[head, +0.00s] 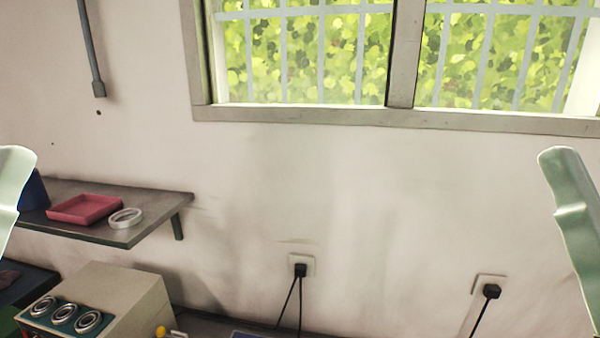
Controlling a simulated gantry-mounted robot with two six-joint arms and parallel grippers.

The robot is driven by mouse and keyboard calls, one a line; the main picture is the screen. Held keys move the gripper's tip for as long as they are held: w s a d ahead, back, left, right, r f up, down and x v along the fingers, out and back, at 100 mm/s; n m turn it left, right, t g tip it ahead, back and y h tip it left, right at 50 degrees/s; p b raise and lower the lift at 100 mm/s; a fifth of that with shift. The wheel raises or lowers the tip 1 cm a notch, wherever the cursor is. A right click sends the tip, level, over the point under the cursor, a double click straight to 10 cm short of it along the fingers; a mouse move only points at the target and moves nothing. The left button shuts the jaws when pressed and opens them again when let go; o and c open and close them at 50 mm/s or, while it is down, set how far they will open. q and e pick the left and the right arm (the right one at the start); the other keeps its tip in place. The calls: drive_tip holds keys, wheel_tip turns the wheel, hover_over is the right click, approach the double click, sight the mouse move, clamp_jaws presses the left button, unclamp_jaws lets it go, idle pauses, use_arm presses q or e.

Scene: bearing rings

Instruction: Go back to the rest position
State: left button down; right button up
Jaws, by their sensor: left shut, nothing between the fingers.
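My left gripper, on the arm at the left edge, is shut and empty; its fingertips are hard to make out. A pale green part of my left arm (10,195) shows there, and a matching part of my right arm (570,225) shows at the right edge. My right gripper's fingers are not in view. A light metal ring (113,220) lies at the front of the wall shelf, beside a red tray (85,209). Three rings (64,315) sit on the green front panel of a beige box.
The dark shelf (120,237) juts from the wall at left, with a blue container (36,190) at its back. The beige box (125,295) stands below it. Two wall sockets with black plugs (300,270) and hanging cables are at lower middle and right.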

use_arm(q)
wheel_tip(320, 180, up, 18)
drive_tip(key=p, duration=1.4)
use_arm(e)
wheel_tip(320, 180, up, 18)
use_arm(q)
drive_tip(key=shift+f, duration=0.15)
use_arm(e)
drive_tip(key=shift+f, duration=0.1)
